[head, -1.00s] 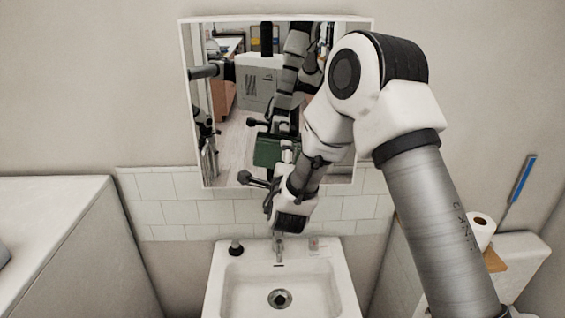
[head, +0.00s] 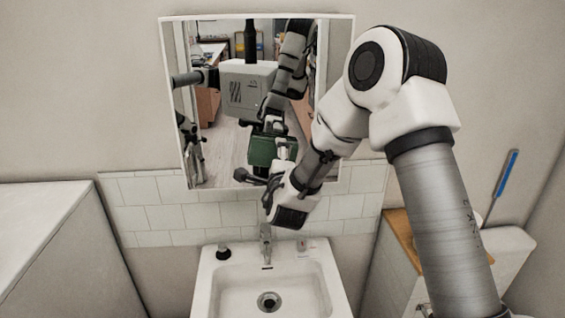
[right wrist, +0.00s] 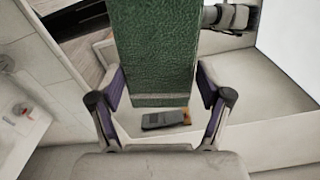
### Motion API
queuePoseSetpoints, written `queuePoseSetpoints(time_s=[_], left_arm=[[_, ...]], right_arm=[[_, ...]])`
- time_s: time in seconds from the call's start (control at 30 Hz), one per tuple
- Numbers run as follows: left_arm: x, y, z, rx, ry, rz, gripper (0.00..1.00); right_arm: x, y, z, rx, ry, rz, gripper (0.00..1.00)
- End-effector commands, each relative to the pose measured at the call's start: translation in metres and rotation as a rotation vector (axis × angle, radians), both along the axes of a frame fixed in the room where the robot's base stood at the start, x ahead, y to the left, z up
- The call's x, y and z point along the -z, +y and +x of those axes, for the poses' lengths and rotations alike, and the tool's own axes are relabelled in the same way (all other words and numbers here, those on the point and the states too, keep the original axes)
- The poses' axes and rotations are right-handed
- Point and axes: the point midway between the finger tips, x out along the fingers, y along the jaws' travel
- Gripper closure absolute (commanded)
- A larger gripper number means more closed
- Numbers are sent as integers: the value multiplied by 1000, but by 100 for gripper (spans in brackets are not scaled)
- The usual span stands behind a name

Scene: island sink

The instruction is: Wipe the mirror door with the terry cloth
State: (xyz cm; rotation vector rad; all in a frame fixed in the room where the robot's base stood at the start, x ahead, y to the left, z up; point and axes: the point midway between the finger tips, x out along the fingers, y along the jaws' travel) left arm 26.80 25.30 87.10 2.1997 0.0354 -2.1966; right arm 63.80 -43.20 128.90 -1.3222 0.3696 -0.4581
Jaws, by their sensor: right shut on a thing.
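The mirror door (head: 218,150) hangs on the wall above the sink and reflects the room and my own body. My right gripper (head: 268,182) is in front of its lower edge. In the right wrist view, the green terry cloth (right wrist: 153,50) stands between the fingers of the right gripper (right wrist: 160,98), which is shut on it. A green patch (head: 272,150) shows over the lower mirror in the head view; I cannot tell how much is cloth and how much reflection. Contact with the glass cannot be told. My left gripper is not directly in view.
A white sink (head: 215,285) with a tap (head: 265,240) is below the mirror. A dark-topped bottle (head: 222,252) stands on its left rim. White tiles (head: 140,205) run under the mirror. A white cabinet (head: 45,240) is at left; a blue-handled brush (head: 507,172) is at right.

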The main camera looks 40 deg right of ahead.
Motion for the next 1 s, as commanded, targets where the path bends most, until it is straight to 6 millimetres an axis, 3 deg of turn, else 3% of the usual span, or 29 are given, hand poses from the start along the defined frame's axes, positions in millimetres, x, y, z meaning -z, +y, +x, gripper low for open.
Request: queuePoseSetpoints(time_s=[0.2,0.53,1.0], left_arm=[[11,0,0,0,0,0,0],[11,0,0,0,0,0,0],[39,0,0,0,0,0,0]], right_arm=[[1,19,13,-2,-2,-2,62],[0,21,14,1,-2,1,62],[2,48,-29,-1,-2,-1,62]])
